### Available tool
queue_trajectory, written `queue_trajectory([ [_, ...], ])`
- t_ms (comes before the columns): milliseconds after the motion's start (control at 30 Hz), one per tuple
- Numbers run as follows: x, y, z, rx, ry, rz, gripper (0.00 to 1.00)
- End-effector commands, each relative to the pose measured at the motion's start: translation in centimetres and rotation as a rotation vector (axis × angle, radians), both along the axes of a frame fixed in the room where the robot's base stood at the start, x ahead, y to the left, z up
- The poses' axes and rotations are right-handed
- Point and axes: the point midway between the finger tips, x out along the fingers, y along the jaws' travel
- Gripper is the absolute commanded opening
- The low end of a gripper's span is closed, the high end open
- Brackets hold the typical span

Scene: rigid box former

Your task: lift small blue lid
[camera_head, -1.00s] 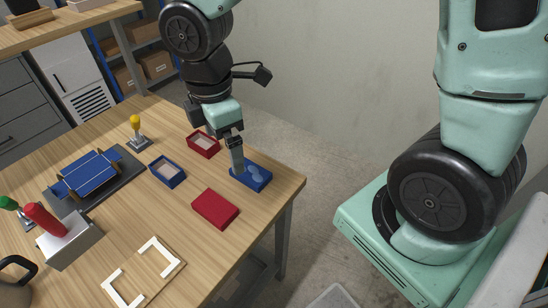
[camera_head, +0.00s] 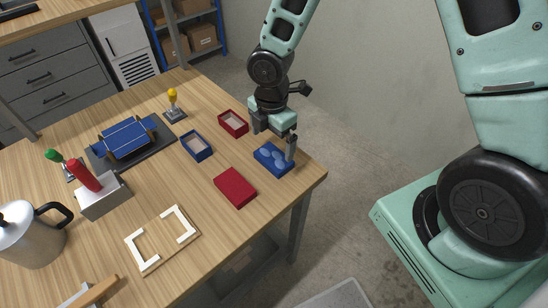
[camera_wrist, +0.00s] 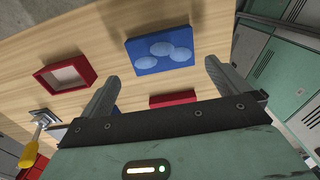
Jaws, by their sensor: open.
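The small blue lid (camera_head: 273,158) lies flat near the table's right edge, with lighter blue ovals on its top. In the wrist view the lid (camera_wrist: 160,50) shows whole beyond the fingertips. My gripper (camera_head: 274,143) is over the lid's far side in the head view, with one finger in front of its right part. In the wrist view my gripper (camera_wrist: 162,72) is open with nothing between its fingers. I cannot tell the exact height of the fingertips over the lid. An open blue box base (camera_head: 197,146) stands to the left.
A red lid (camera_head: 235,187) lies just front-left of the blue lid, and an open red box base (camera_head: 233,123) behind it. A wooden board with white corner pieces (camera_head: 163,238), a blue former (camera_head: 128,138) and a kettle (camera_head: 31,234) are further left.

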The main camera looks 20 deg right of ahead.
Motion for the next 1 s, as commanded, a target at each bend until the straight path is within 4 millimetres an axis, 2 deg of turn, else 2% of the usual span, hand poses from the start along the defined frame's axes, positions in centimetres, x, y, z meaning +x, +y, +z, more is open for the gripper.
queue_trajectory([
  [167, -0.1, -0.1, -1.1, 0.000, 0.001, -0.001, 1.00],
  [500, -0.2, -0.4, -5.4, -0.001, 0.003, 0.001, 1.00],
  [767, -0.2, -0.4, -5.8, 0.000, 0.000, -0.001, 1.00],
  [800, -0.2, -0.4, -5.8, 0.000, 0.000, -0.001, 0.97],
  [900, -0.2, -0.4, -5.8, 0.000, 0.000, -0.001, 0.69],
  [1000, -0.2, -0.4, -5.8, 0.000, 0.000, -0.001, 0.69],
])
